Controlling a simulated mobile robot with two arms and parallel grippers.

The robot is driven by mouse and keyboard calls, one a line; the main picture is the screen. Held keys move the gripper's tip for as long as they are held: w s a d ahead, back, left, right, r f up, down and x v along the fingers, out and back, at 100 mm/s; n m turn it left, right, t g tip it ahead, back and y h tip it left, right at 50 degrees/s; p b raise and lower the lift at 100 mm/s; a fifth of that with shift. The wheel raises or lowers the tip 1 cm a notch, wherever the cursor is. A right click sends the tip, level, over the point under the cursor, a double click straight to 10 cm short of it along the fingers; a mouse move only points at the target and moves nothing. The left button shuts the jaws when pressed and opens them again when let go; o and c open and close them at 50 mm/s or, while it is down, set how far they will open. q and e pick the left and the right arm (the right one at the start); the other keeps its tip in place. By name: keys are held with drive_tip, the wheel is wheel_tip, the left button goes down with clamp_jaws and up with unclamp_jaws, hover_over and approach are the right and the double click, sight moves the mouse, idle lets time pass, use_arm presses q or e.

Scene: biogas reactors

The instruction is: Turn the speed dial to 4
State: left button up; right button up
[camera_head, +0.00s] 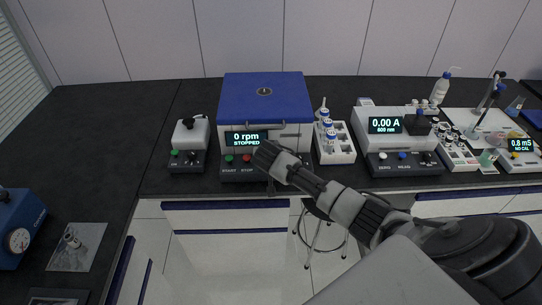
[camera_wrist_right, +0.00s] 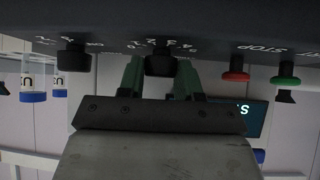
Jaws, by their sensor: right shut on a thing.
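The centrifuge (camera_head: 265,105) with a blue lid stands on the bench in the head view; its display (camera_head: 246,138) reads 0 rpm, STOPPED. In the wrist view, the black speed dial (camera_wrist_right: 160,62) sits on the dark front panel, with upside-down scale figures beside it. My right gripper (camera_wrist_right: 160,78) is shut on the dial, one dark green finger on each side. The dial's pointer is hidden, so I cannot tell its setting. In the head view my right gripper (camera_head: 266,158) covers that part of the panel. My left gripper is out of view.
A second black knob (camera_wrist_right: 74,57) is beside the dial; red (camera_wrist_right: 235,76) and green (camera_wrist_right: 285,74) buttons are on its other side. A white tube rack (camera_head: 335,153) and a photometer (camera_head: 399,128) stand to the right, a small white device (camera_head: 190,134) to the left.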

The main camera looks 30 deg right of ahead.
idle(0.3)
drive_tip(key=o, duration=0.6)
drive_tip(key=shift+o, duration=0.2)
drive_tip(key=v, duration=1)
drive_tip(key=shift+a+r+b, duration=0.25)
drive_tip(key=shift+a+b, duration=0.05)
drive_tip(key=shift+b, duration=0.1)
drive_tip(key=shift+s, duration=0.1)
